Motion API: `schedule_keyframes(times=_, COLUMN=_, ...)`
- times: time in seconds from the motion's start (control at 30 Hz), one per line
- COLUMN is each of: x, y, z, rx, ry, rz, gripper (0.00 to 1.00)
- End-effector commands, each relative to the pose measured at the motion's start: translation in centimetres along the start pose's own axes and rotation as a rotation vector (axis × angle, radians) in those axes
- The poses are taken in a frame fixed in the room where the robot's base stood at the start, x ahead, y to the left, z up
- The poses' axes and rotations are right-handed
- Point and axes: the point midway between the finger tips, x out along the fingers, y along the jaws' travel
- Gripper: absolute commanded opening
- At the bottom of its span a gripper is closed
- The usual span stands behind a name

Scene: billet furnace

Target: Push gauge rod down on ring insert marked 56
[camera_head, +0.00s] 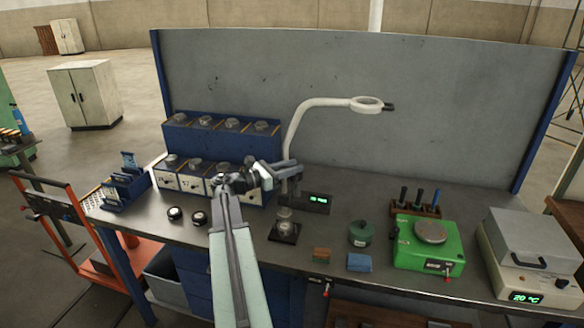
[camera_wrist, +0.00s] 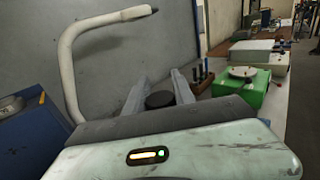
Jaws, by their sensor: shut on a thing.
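My gripper (camera_head: 284,168) reaches right from the end of my arm, above the gauge stand's black base (camera_head: 284,233). In the wrist view my gripper (camera_wrist: 159,93) is shut on the black round top of the gauge rod (camera_wrist: 160,100). In the head view the rod's lower part is hard to make out below the fingers. A small pale ring-like piece (camera_head: 285,214), perhaps the ring insert, sits on the base beneath my gripper; no number on it is readable. A digital readout (camera_head: 318,198) glows green just right of the rod.
Blue racks (camera_head: 170,140) with several ring inserts stand behind left. A magnifier lamp (camera_head: 310,112) arches behind my gripper. A green scale (camera_head: 428,245), dark green tin (camera_head: 362,234) and blue block (camera_head: 360,262) stand right.

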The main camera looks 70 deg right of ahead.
Motion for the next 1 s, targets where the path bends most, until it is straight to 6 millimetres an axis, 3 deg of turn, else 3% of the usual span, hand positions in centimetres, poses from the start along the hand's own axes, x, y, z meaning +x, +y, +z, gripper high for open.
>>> schedule_keyframes(times=0.03, x=0.0, y=0.0, z=-2.4, rx=0.000, ry=0.000, rz=0.000, gripper=0.00)
schedule_keyframes(times=0.2, x=0.0, y=0.0, z=-5.7, rx=0.000, ry=0.000, rz=0.000, gripper=0.00)
schedule_keyframes(times=0.6, x=0.0, y=-0.1, z=-6.2, rx=0.001, ry=0.005, rz=-0.002, gripper=0.00)
schedule_keyframes(times=0.63, x=0.0, y=-0.1, z=-6.2, rx=0.001, ry=0.005, rz=-0.002, gripper=0.36)
schedule_keyframes(times=0.7, x=0.0, y=-0.1, z=-6.1, rx=0.001, ry=0.005, rz=-0.002, gripper=0.53)
schedule_keyframes(times=1.0, x=-0.1, y=-0.1, z=-6.0, rx=0.000, ry=0.001, rz=-0.001, gripper=0.53)
